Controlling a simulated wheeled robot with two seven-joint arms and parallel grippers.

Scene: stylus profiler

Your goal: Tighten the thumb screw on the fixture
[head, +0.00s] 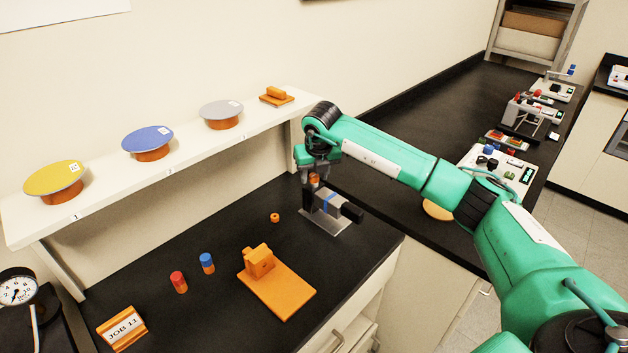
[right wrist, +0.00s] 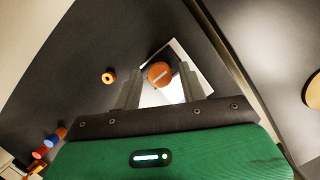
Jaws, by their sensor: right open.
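The thumb screw is an orange round knob with a white line across its top; it shows in the right wrist view (right wrist: 159,75) and partly in the head view (head: 314,180). It sits on the fixture (head: 334,203), a grey and black block with a blue part on a bright metal plate (head: 326,223). My right gripper (head: 313,183) points down over it. In the right wrist view its open fingers (right wrist: 160,88) stand on either side of the knob, with a gap visible; contact cannot be told. My left gripper is not in view.
A small orange ring (head: 275,217) lies left of the fixture. An orange base with a block (head: 282,292), red (head: 179,283) and blue (head: 206,263) capped pieces and a job sign (head: 122,328) stand nearer. A white shelf (head: 178,168) with coloured discs runs behind.

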